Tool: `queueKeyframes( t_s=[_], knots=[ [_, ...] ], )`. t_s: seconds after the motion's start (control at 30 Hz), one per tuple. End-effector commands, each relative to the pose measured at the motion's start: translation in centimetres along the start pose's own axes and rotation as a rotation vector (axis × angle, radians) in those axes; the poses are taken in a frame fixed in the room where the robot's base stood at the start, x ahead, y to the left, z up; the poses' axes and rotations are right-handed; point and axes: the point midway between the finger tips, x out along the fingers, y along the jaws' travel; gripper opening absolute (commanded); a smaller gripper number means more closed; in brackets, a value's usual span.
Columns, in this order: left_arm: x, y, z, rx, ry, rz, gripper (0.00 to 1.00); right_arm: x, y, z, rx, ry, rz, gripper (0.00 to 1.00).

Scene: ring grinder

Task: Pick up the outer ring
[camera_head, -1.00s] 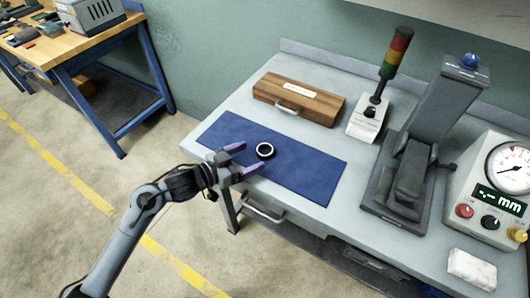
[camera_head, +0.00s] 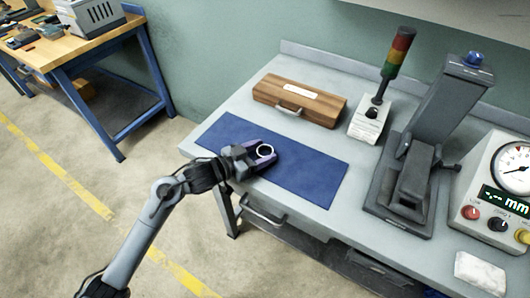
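The outer ring (camera_head: 264,150) is a small dark ring with a bright inner face, on the blue mat (camera_head: 312,176) on the workbench. My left gripper (camera_head: 263,153) is at the ring, with its purple fingers on either side of it. The fingers look close to the ring, but whether they touch it cannot be made out at this size. My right gripper is not in view.
A wooden case (camera_head: 298,100) lies behind the mat. A signal tower (camera_head: 390,75) stands to its right, beside a dark grey press-like stand (camera_head: 408,175). A gauge box with a dial (camera_head: 495,195) and a white cloth (camera_head: 480,272) are at the right. The mat's right half is clear.

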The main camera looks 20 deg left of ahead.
Motion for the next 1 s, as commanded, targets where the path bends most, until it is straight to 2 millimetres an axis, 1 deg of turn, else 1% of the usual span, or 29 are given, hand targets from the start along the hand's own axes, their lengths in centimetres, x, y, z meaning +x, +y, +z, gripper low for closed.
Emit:
queueKeyframes(
  t_s=[0.03, 0.23, 0.27, 0.5, 0.67, 0.83, 0.97, 1.0],
  knots=[
    [0.0, 0.0, 0.0, 0.000, 0.000, 0.000, 0.53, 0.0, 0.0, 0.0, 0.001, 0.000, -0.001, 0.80],
    [0.0, 0.0, 0.0, 0.000, 0.000, 0.000, 0.22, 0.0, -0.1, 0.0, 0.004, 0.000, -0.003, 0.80],
    [0.0, 0.0, 0.0, 0.000, 0.001, 0.000, 0.21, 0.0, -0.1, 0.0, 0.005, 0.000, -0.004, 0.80],
    [0.0, 0.0, -0.1, 0.000, 0.001, 0.000, 0.21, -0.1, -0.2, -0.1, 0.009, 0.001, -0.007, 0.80],
    [-0.2, 0.0, -0.8, 0.001, 0.001, 0.000, 0.20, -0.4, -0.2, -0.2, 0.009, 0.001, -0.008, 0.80],
    [-0.5, 0.0, -2.4, 0.001, 0.002, -0.001, 0.20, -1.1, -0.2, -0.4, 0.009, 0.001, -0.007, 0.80],
    [-0.9, 0.0, -4.5, 0.002, 0.004, 0.000, 0.20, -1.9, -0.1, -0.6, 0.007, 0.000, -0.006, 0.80],
    [-0.8, 0.5, -4.7, 0.001, 0.003, 0.002, 0.20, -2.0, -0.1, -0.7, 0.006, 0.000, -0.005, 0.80]
  ],
)
